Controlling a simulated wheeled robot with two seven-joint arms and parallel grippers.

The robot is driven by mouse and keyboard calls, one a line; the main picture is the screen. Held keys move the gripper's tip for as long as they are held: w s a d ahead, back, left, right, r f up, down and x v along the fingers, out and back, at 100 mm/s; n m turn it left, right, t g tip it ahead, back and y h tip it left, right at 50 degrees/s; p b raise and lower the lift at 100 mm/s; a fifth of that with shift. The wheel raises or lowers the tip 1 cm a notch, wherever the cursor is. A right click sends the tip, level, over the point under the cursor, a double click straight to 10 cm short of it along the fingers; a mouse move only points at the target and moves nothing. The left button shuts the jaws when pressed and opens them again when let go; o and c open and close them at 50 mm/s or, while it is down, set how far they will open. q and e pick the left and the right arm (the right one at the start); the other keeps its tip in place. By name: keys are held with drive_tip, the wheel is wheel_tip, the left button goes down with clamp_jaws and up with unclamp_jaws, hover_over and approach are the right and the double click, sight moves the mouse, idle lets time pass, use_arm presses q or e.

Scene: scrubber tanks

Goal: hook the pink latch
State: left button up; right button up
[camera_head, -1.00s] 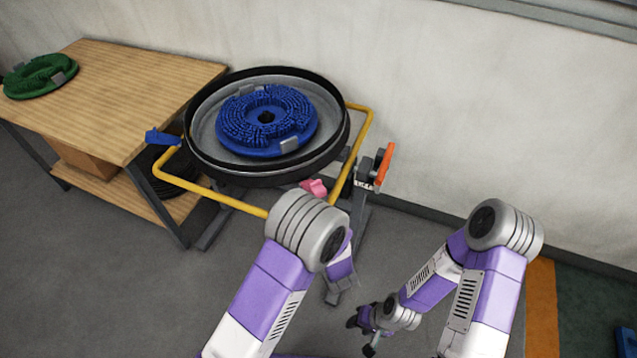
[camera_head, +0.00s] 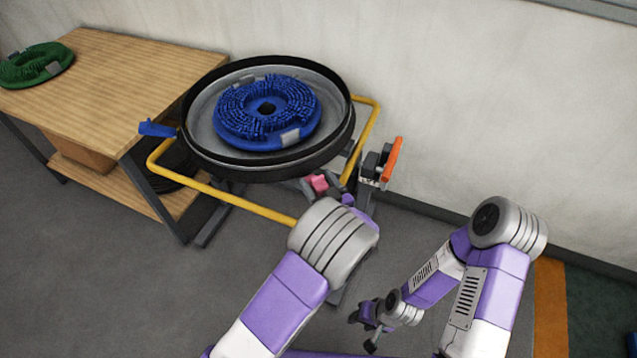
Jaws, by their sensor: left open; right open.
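The pink latch (camera_head: 319,184) sits under the front right edge of the round black-rimmed tank (camera_head: 345,150), beside the yellow frame. My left arm reaches up to it, and its large grey joint hides much of the area below. My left gripper (camera_head: 318,187) is partly hidden; dark grey pieces on both sides of the latch look like its open fingers. Whether they touch the latch I cannot tell. My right gripper (camera_head: 362,328) is open and empty, low over the floor, well below the latch.
A blue brush disc (camera_head: 300,135) lies in the tank. A yellow bar (camera_head: 220,197) runs around the front. A blue handle (camera_head: 157,129) is at left, an orange lever (camera_head: 394,158) at right. A wooden table (camera_head: 130,75) with a green brush disc (camera_head: 36,66) stands left.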

use_arm(q)
drive_tip(key=shift+w, duration=0.1)
clamp_jaws()
idle(0.3)
